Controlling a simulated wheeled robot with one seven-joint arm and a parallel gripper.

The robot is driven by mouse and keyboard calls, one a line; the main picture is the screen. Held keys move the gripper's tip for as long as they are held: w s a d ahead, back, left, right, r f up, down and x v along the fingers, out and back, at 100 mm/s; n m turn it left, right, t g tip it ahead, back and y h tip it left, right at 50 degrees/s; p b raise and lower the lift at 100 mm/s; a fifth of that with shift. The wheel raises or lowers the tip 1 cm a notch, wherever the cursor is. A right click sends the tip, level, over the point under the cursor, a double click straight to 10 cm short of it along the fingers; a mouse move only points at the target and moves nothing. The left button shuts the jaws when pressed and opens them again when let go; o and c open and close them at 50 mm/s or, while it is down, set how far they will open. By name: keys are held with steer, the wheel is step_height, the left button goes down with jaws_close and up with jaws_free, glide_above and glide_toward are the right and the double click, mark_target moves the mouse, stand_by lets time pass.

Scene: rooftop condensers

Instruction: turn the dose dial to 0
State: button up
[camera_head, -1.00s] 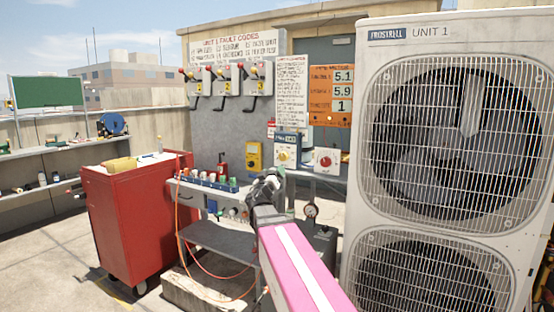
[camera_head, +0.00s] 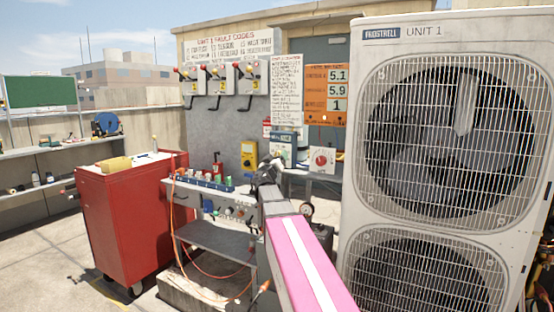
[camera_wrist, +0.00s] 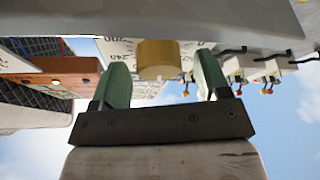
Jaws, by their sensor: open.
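The dose dial is a brass-yellow knob (camera_wrist: 158,58) on a white face (camera_wrist: 117,48) with printed numbers, seen upside down in the wrist view. My gripper (camera_wrist: 160,75) is open, with one green finger on each side of the knob and a narrow gap showing on both sides. I cannot tell how deep the fingers reach along it. In the head view the dial's blue-and-white box (camera_head: 286,140) stands on the back bench, and my gripper (camera_head: 272,160) is in front of it, hiding the knob. The dial's current reading is not legible.
A white box with a red knob (camera_head: 322,160) stands just right of the dial box. A yellow meter (camera_head: 249,155) is to its left. A bench with small bottles (camera_head: 215,183) and a red cabinet (camera_head: 125,215) lie left, the large condenser unit (camera_head: 440,150) close on the right.

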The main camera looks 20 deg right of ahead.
steer(key=c, duration=0.9)
steer(key=shift+s+n+y, duration=0.1)
steer(key=shift+n+y, duration=0.3)
steer(key=shift+n, duration=0.2)
steer(key=n+y, duration=0.2)
steer(key=n, duration=0.3)
steer(key=shift+t, duration=0.4)
steer(key=n+y, duration=0.1)
steer(key=n, duration=0.2)
steer(key=n+y, duration=0.1)
steer(key=n, duration=0.2)
steer(key=shift+r+n+g+y, duration=0.1)
steer(key=shift+n+g+y, duration=0.55)
steer(key=shift+n+g, duration=0.25)
steer(key=shift+n, duration=0.85)
steer(key=shift+n+g+y, duration=0.25)
steer(key=shift+n+g, duration=0.25)
steer(key=shift+n, duration=0.85)
steer(key=shift+r+n+g, duration=0.1)
steer(key=shift+n+g, duration=0.9)
steer(key=shift+n, duration=0.9)
steer(key=o, duration=0.9)
